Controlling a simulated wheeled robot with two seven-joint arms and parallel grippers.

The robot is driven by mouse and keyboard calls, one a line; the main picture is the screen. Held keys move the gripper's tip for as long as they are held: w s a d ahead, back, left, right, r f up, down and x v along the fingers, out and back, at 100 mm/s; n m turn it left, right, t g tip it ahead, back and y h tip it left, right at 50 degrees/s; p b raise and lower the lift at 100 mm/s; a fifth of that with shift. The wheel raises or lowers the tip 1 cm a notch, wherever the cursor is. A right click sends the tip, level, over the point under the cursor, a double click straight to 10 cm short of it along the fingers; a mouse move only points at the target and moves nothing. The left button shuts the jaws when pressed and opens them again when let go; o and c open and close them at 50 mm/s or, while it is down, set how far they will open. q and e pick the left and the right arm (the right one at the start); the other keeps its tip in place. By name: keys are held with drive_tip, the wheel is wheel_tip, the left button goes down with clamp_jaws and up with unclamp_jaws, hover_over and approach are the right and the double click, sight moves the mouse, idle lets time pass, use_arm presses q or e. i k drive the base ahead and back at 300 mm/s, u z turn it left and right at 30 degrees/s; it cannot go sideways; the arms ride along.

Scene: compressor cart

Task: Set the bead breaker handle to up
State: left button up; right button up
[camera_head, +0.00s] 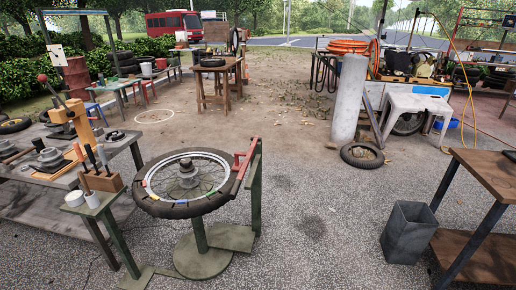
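No part is labelled as the bead breaker, so I cannot tell for certain which lever is its handle. A green tyre stand (203,258) holds a spoked wheel with a black tyre (160,208), lying flat. A red bracket-like part (243,161) sits at the wheel's right edge, beside a green upright post (256,190). On the left bench, an orange press-like tool (83,124) has a dark lever with a red knob (42,79), slanting up to the left. Neither of my grippers is in view.
A grey bin (409,232) and a wooden table (488,172) are at the right. A loose tyre (362,155) lies by a grey cylinder (349,98).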

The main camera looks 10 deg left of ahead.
sight(238, 169)
drive_tip(key=z, duration=0.55)
drive_tip(key=k, duration=0.65)
drive_tip(key=z, duration=0.85)
drive_tip(key=i, duration=0.75)
drive_tip(key=u, duration=0.55)
drive_tip(key=i, duration=0.85)
drive_tip(key=u, duration=0.85)
